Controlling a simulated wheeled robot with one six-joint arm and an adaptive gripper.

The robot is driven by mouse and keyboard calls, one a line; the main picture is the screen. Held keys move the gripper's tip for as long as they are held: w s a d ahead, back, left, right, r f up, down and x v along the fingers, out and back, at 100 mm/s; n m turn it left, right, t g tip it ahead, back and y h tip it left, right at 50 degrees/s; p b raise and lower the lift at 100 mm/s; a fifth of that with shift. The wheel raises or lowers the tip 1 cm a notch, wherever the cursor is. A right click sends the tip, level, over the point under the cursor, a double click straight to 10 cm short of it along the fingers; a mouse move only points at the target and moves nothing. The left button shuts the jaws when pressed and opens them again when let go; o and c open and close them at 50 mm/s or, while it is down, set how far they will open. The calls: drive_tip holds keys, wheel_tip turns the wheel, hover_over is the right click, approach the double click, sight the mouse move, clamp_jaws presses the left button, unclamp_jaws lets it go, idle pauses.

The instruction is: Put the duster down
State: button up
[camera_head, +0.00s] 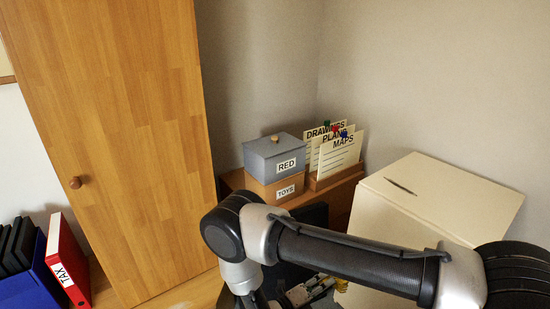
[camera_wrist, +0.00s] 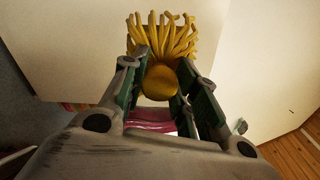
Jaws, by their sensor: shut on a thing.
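The duster (camera_wrist: 160,48) has a yellow, mop-like head of thick strands and a round yellow end. In the wrist view it sits between the fingers of my gripper (camera_wrist: 160,78), which is shut on it. Its strands point away from the wrist, toward a pale cream surface. In the head view my arm hides most of the area below it, and neither the duster nor the fingertips can be made out clearly there.
A cream box (camera_head: 440,195) with a slot in its top stands at the right. A low wooden cabinet (camera_head: 233,180) carries stacked boxes labelled RED (camera_head: 274,153) and TOYS (camera_head: 277,190) and a card holder (camera_head: 330,178). A tall wooden cupboard (camera_head: 120,130) and a red TAX binder (camera_head: 68,265) are left.

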drive_tip(key=w+r, duration=0.2)
drive_tip(key=w+d+r, duration=0.1)
drive_tip(key=w+r, duration=0.3)
drive_tip(key=shift+w+d+r, duration=0.1)
drive_tip(key=shift+d+r, duration=0.05)
drive_tip(key=shift+d, duration=0.1)
drive_tip(key=w+d+r, duration=0.3)
drive_tip(key=d+r, duration=0.1)
drive_tip(key=r, duration=0.2)
drive_tip(key=w+d+r+t, duration=0.1)
drive_tip(key=w+d+r, duration=0.3)
drive_tip(key=r, duration=0.3)
drive_tip(key=w+d+r+n+y, duration=0.1)
drive_tip(key=w+d+r, duration=0.2)
drive_tip(key=r, duration=0.4)
drive_tip(key=shift+w+d+r+t, duration=0.15)
drive_tip(key=shift+w+d+t, duration=0.2)
drive_tip(key=shift+d, duration=0.55)
drive_tip(key=shift+w, duration=0.1)
